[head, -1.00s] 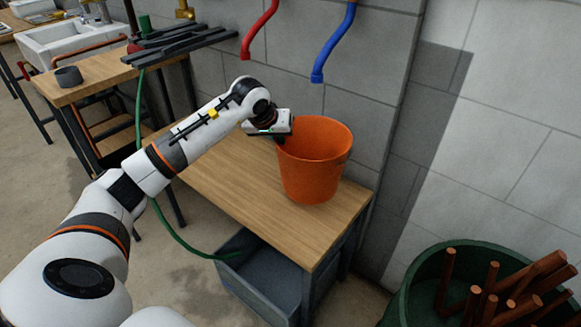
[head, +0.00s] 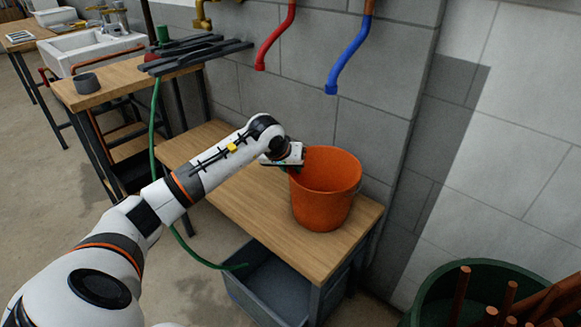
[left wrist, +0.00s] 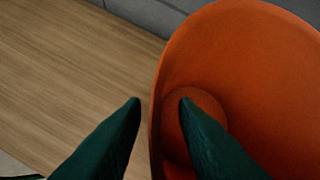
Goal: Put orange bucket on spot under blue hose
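The orange bucket (head: 325,195) stands upright on the wooden bench (head: 245,200), near its right end. It appears below the blue hose (head: 345,60), whose curved end hangs from the wall above. No marked spot shows on the bench; the bucket may cover it. My left gripper (head: 285,160) is at the bucket's left rim. In the left wrist view, the gripper's dark green fingers (left wrist: 160,101) are apart, one outside the bucket wall (left wrist: 250,60) and one inside, with gaps between fingers and wall. My right gripper is not in view.
A red hose (head: 275,40) hangs left of the blue one. A grey bin (head: 270,285) is under the bench, with a green hose (head: 195,255) reaching it. A green tub (head: 440,290) with brown rods is at lower right. The bench left of the bucket is clear.

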